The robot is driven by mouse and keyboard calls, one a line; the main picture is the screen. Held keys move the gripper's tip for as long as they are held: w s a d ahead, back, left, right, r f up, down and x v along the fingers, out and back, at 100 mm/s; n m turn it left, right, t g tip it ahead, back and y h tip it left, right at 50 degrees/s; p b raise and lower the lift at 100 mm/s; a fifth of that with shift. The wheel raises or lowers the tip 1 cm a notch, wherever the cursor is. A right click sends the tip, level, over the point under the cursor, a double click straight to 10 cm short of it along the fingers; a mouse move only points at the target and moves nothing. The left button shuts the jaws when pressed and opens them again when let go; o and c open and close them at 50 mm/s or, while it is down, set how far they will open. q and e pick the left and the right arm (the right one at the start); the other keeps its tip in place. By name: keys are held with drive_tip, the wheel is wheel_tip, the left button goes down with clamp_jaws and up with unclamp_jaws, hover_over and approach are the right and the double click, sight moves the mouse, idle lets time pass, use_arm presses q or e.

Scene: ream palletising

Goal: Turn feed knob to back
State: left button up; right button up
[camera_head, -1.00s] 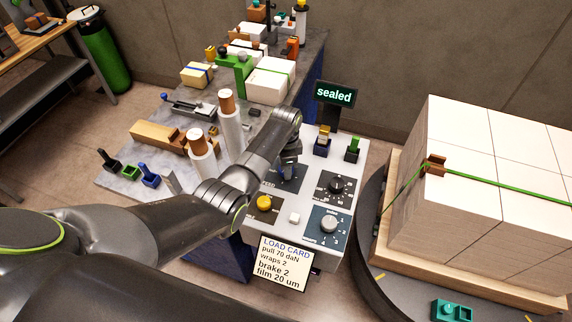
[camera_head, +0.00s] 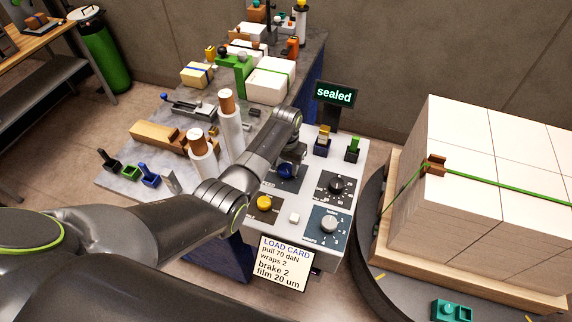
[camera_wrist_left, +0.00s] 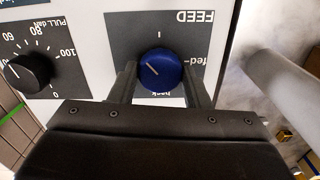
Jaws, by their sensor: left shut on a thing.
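The blue feed knob (camera_wrist_left: 160,68) sits on a dark square marked FEED on the white control panel (camera_head: 296,205). In the left wrist view the panel is upside down, with "back" below the knob and another label at its right. A short pale line crosses the knob's face at a slant. My left gripper (camera_wrist_left: 160,88) has one finger on each side of the knob and is shut on it. In the head view the knob (camera_head: 285,171) is partly covered by my left wrist. My right gripper is not in view.
A black pull dial (camera_head: 337,187), a yellow knob (camera_head: 264,203), a grey index knob (camera_head: 329,224) and a white button (camera_head: 294,217) are close by. A screen (camera_head: 335,94) reads "sealed". A strapped stack (camera_head: 480,150) stands at right.

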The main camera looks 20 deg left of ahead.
use_arm(q)
drive_tip(key=n, duration=2.8)
idle(0.5)
drive_tip(key=o, duration=1)
